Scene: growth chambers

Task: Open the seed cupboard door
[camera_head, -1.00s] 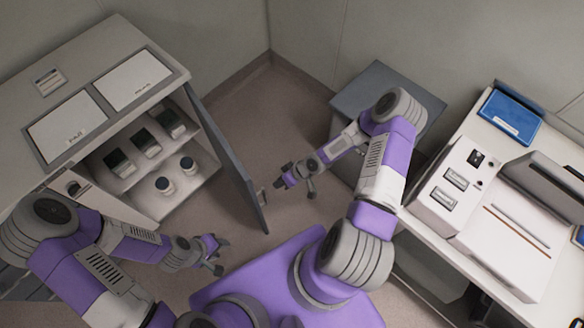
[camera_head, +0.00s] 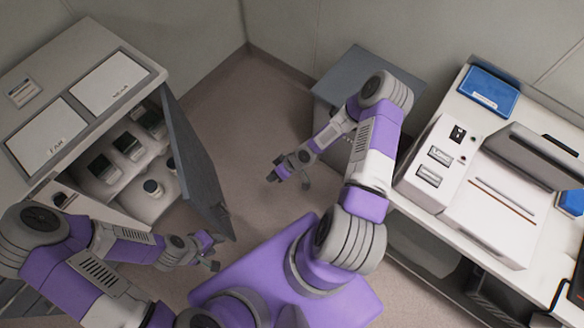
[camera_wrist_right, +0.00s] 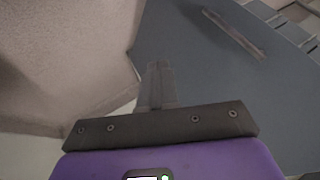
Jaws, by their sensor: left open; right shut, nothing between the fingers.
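The seed cupboard (camera_head: 150,72) stands at the left in the head view. Its grey-blue door (camera_head: 195,160) is partly open, swung out from the cupboard's right end, with its free edge toward me. My right gripper (camera_head: 272,178) is shut and empty, to the right of the door and apart from it. In the right wrist view the shut fingers (camera_wrist_right: 158,85) point toward a grey-blue panel, seemingly the door (camera_wrist_right: 190,60), with a bar handle (camera_wrist_right: 235,33) beyond them. My left gripper (camera_head: 217,251) is open and empty, close to the door's free edge; I cannot tell whether it touches.
A grey cabinet (camera_head: 350,70) stands behind my right arm. A white bench (camera_head: 405,190) with instruments fills the right. Floor (camera_head: 235,110) is clear behind the door.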

